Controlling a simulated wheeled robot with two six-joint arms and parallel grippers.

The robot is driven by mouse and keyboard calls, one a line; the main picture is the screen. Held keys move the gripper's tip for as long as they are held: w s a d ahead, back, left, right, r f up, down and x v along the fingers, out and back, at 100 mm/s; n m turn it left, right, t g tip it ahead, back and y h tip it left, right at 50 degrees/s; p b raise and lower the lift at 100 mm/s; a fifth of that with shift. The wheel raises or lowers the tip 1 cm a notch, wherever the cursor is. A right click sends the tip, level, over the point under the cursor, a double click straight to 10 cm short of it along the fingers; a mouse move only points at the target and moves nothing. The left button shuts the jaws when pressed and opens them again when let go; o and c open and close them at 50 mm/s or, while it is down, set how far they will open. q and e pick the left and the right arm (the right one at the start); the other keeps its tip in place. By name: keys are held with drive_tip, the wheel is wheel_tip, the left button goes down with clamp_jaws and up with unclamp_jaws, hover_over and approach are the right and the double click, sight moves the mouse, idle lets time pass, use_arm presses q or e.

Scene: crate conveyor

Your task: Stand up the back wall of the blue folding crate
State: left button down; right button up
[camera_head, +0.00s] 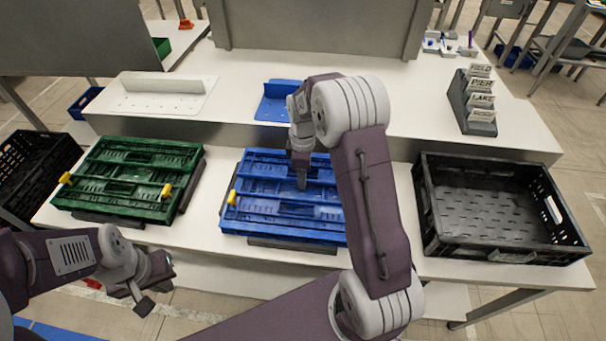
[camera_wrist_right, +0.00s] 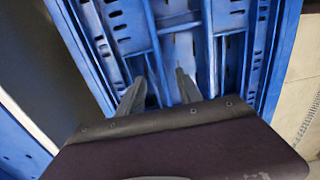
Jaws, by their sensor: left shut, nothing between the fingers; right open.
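The blue folding crate (camera_head: 270,222) lies folded flat on the white table in the middle of the head view. Its walls lie down on one another, and a yellow latch (camera_head: 232,197) shows at its left side. My right gripper (camera_head: 301,182) points down over the crate's middle. In the right wrist view its two fingers (camera_wrist_right: 160,88) are apart, with blue crate ribs (camera_wrist_right: 180,50) beyond them and nothing between them. I cannot tell whether the fingertips touch the crate. My right arm hides the crate's right part. My left gripper (camera_head: 143,296) is shut and empty, low in front of the table.
A folded green crate (camera_head: 130,170) with yellow latches lies to the left. An open black crate (camera_head: 432,215) stands to the right. Behind, a raised white shelf (camera_head: 235,108) holds a blue part (camera_head: 272,106), a white bracket and a rack of labelled cards (camera_head: 470,105).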

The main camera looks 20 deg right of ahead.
clamp_jaws()
idle(1.4)
